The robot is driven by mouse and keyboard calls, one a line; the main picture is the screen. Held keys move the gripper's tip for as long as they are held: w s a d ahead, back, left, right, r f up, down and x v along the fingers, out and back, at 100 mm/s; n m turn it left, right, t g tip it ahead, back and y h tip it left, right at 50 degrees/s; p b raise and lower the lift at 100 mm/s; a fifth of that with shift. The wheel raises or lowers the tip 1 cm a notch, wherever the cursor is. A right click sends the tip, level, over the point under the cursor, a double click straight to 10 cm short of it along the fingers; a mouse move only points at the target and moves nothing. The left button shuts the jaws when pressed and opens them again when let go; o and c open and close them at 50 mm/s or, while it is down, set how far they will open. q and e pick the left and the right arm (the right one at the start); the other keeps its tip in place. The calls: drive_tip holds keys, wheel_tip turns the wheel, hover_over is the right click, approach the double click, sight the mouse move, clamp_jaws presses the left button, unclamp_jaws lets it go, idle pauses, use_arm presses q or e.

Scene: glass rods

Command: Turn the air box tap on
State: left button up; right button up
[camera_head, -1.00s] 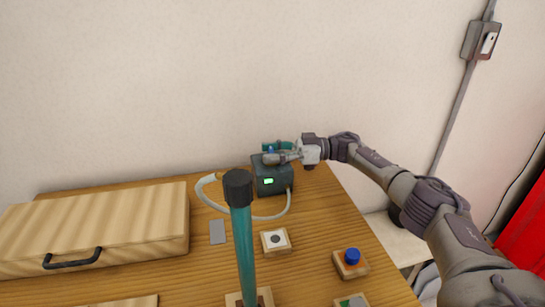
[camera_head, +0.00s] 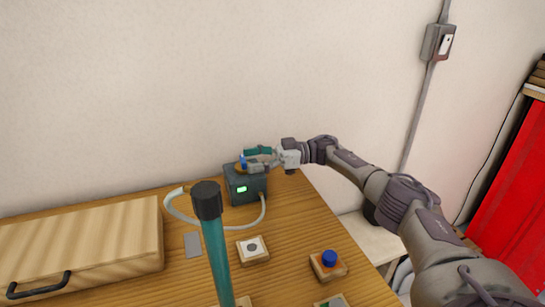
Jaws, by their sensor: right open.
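The air box (camera_head: 246,188) is a dark grey-green box with a lit green display, standing at the back of the wooden table. A small blue part (camera_head: 242,162), which looks like the tap, stands upright at the left of its top. My right gripper (camera_head: 257,164) reaches in from the right above the box top, open, with its fingertips close to the blue part. I cannot tell whether they touch it. A teal piece (camera_head: 258,151) shows just behind the fingers. My left gripper is not in view.
A pale hose (camera_head: 178,212) loops beside the box. A wooden case (camera_head: 90,245) lies left. Blocks with a grey button (camera_head: 252,247) and a blue knob (camera_head: 329,259) sit on the table.

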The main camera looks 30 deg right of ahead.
drive_tip(key=v, duration=0.9)
drive_tip(key=shift+s+d, duration=0.1)
